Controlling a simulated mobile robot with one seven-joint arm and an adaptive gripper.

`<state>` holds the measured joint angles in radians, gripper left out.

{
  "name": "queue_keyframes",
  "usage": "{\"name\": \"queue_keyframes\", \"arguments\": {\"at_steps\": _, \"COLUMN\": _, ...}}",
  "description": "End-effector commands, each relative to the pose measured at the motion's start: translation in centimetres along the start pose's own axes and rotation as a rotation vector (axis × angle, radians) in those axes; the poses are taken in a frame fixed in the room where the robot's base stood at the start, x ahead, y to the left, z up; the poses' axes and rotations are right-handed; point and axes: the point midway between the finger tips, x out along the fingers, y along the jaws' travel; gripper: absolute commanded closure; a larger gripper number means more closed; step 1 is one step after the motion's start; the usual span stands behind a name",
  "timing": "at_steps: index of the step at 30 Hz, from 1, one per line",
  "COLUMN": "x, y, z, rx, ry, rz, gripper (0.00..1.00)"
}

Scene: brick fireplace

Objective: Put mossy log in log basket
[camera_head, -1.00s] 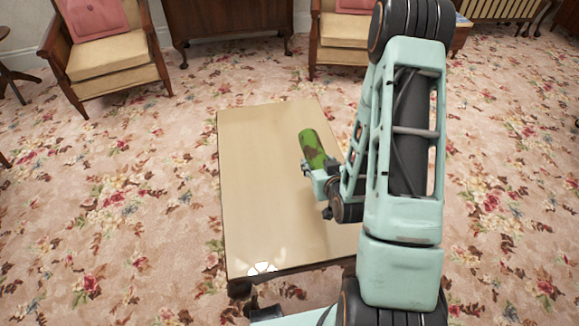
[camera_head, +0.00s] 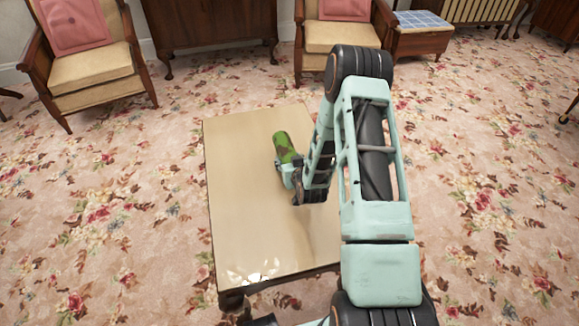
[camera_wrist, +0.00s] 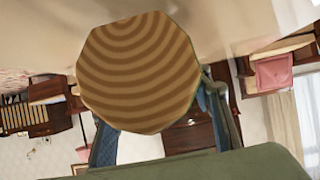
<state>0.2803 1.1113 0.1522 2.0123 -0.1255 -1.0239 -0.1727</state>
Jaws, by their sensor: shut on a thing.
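The mossy log (camera_head: 284,147) is a short green and brown cylinder over the small table in the head view. In the wrist view the log's ringed, cut end (camera_wrist: 138,72) fills the upper middle. My gripper (camera_head: 289,168) is shut on the log, with its fingers (camera_wrist: 160,135) on either side of it in the wrist view. I cannot tell whether the log touches the tabletop or is held above it. No log basket is in view.
The pale-topped table (camera_head: 240,210) stands below my arm on a floral carpet (camera_head: 120,220). Two armchairs (camera_head: 88,60) (camera_head: 340,38), a dark cabinet (camera_head: 210,30) and a blue-topped stool (camera_head: 422,30) stand along the back. Carpet to the left and right is clear.

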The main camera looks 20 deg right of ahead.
Motion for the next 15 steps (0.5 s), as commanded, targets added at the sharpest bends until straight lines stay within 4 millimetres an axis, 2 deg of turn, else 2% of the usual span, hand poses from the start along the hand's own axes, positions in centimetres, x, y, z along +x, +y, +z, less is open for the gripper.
{"name": "queue_keyframes", "arguments": {"at_steps": 1, "x": 0.5, "y": 0.1, "z": 1.2, "rx": 0.002, "ry": -0.002, "rz": 0.001, "gripper": 0.97}}
{"name": "queue_keyframes", "arguments": {"at_steps": 3, "x": 0.9, "y": 0.1, "z": 1.9, "rx": 0.002, "ry": -0.001, "rz": 0.001, "gripper": 0.97}}
{"name": "queue_keyframes", "arguments": {"at_steps": 15, "x": 1.2, "y": 0.0, "z": 2.3, "rx": 0.0, "ry": 0.001, "rz": 0.001, "gripper": 0.97}}
